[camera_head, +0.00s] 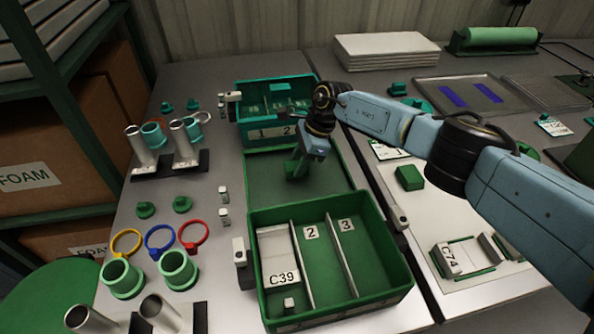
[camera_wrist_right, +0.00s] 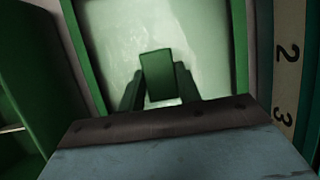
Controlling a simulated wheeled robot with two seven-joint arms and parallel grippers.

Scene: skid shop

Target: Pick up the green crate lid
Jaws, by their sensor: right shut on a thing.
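The green crate lid (camera_head: 267,181) is a flat dark green panel between the teal crate and the green crate in the head view. My right gripper (camera_head: 296,168) reaches down from the right over the middle of the lid, with its fingers pointing down. In the right wrist view the fingers (camera_wrist_right: 158,88) are shut on a small upright green grip (camera_wrist_right: 156,66). The lid's green rim (camera_wrist_right: 86,58) and paler face show behind it. I cannot tell whether the lid is raised. My left gripper is not in view.
The green crate (camera_head: 375,285) with numbered compartments stands in front of the lid, holding a C39 card (camera_head: 278,257). The teal crate (camera_head: 268,139) stands behind it. Rings, metal tubes and green cups lie to the left. A green block (camera_head: 409,178) is to the right.

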